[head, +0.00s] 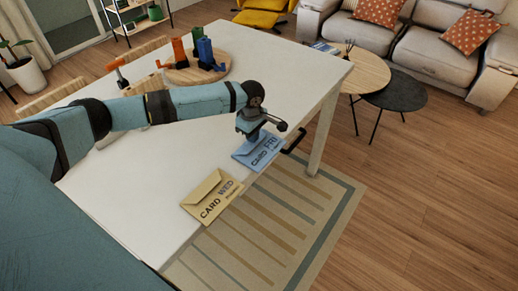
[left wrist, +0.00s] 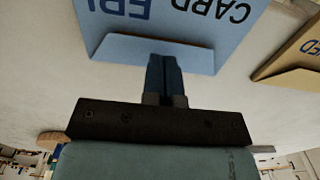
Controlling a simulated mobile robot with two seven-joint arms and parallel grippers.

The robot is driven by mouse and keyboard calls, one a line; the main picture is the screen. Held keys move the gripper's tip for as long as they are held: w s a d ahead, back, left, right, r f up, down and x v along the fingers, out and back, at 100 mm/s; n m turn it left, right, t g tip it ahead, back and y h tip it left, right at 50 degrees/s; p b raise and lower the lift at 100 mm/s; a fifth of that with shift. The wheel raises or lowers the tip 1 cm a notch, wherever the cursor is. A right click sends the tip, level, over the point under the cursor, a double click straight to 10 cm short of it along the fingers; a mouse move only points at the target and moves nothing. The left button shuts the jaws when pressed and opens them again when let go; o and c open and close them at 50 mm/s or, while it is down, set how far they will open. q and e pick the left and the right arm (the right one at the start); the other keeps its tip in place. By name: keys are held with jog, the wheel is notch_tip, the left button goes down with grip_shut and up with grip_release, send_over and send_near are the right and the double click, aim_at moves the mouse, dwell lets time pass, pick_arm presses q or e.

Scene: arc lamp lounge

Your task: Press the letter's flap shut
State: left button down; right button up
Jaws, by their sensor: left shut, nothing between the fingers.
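A blue envelope (head: 262,155) marked "CARD FRI" lies at the table's right edge in the head view. It fills the top of the left wrist view (left wrist: 215,22), where its paler flap (left wrist: 120,47) shows along the near edge and looks somewhat raised. My left gripper (head: 254,135) is shut and empty, with its fingertips (left wrist: 163,60) at the middle of that flap. I cannot tell whether they touch it. A cream envelope (head: 222,199) marked "CARD WED" lies nearer on the same edge; part of it shows in the left wrist view (left wrist: 296,52). My right gripper is out of view.
The white table (head: 150,190) is mostly clear. A round wooden board (head: 182,76) with coloured items stands at its far end, near an orange-topped object (head: 119,70). Low tables and a sofa stand beyond.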

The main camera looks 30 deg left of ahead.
pick_arm(q)
jog(key=shift+f, duration=0.9)
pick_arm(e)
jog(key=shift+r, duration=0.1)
pick_arm(q)
jog(key=shift+s+f+p, duration=0.1)
jog(key=shift+p, duration=0.6)
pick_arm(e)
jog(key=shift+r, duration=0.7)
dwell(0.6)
pick_arm(q)
jog(key=shift+f, duration=0.1)
dwell(1.0)
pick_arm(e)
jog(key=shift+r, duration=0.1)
pick_arm(q)
notch_tip(320, 180, up, 2)
jog(key=p, duration=0.3)
jog(key=shift+r, duration=0.25)
notch_tip(320, 180, up, 4)
jog(key=p, duration=0.4)
jog(key=shift+f, duration=0.2)
notch_tip(320, 180, up, 2)
jog(key=shift+r+p, duration=0.1)
jog(key=shift+p, duration=0.65)
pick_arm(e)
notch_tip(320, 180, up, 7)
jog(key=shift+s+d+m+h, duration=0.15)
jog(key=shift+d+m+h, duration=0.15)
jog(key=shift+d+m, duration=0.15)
